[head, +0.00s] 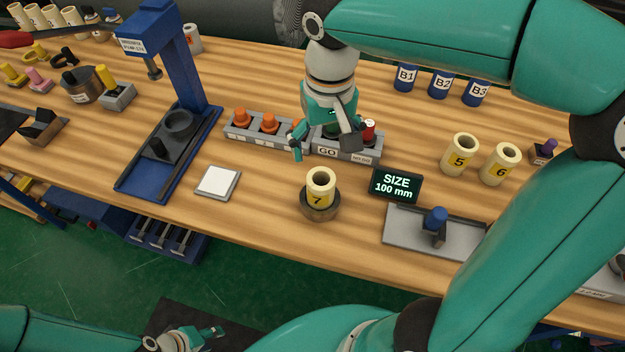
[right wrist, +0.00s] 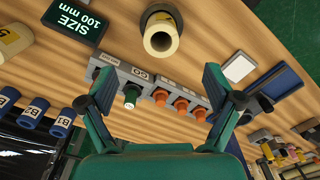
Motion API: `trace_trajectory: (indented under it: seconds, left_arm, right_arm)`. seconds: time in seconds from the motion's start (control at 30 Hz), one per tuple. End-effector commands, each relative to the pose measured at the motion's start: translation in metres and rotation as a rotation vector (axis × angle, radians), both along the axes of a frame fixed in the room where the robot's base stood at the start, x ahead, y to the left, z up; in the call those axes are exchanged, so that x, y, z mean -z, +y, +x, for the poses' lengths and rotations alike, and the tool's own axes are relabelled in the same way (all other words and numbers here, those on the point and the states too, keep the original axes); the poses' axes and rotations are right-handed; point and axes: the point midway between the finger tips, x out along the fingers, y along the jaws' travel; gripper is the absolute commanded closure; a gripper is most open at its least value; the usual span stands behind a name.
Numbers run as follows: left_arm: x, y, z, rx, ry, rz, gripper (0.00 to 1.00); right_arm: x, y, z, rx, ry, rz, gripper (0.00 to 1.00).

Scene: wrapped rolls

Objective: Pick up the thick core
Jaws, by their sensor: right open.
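A cream core labelled 7 (head: 321,186) stands upright in a round brown holder (head: 320,211) near the front middle of the bench. It also shows in the right wrist view (right wrist: 160,37). Cream cores labelled 5 (head: 460,155) and 6 (head: 500,164) stand to the right. I cannot tell which core is called thick. My right gripper (head: 325,149) is open and empty, pointing down over the go/no-go block behind core 7; its spread fingers (right wrist: 160,85) show in the right wrist view. My left gripper (head: 207,335) is low at the bottom left, away from the bench objects.
The grey plug block (head: 260,138) holds orange plugs, with a green and a red one under my right gripper. A display reading SIZE 100 mm (head: 396,185) stands right of core 7. A blue press (head: 180,65), white pad (head: 218,182) and grey tray (head: 408,236) are nearby.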

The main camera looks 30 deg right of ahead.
Motion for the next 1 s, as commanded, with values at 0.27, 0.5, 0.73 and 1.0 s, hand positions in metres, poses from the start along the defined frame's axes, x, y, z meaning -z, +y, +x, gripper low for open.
trace_trajectory:
  seconds: [0.27,0.5,0.73,1.0]
  left_arm:
    - [0.002,0.0,0.0,0.0,0.0,0.0,0.6]
    - [0.002,0.0,0.0,0.0,-0.001,0.0,0.6]
    - [-0.001,0.0,0.0,0.0,-0.001,0.0,0.6]
    - [-0.007,0.0,0.0,0.0,-0.001,0.0,0.6]
  right_arm:
    - [0.061,0.002,0.002,-0.008,0.009,-0.001,0.1]
    - [0.097,0.003,0.004,-0.012,0.006,0.001,0.1]
    - [0.11,0.003,0.006,-0.012,0.006,0.0,0.1]
    - [0.146,0.001,0.011,-0.013,0.007,0.001,0.1]
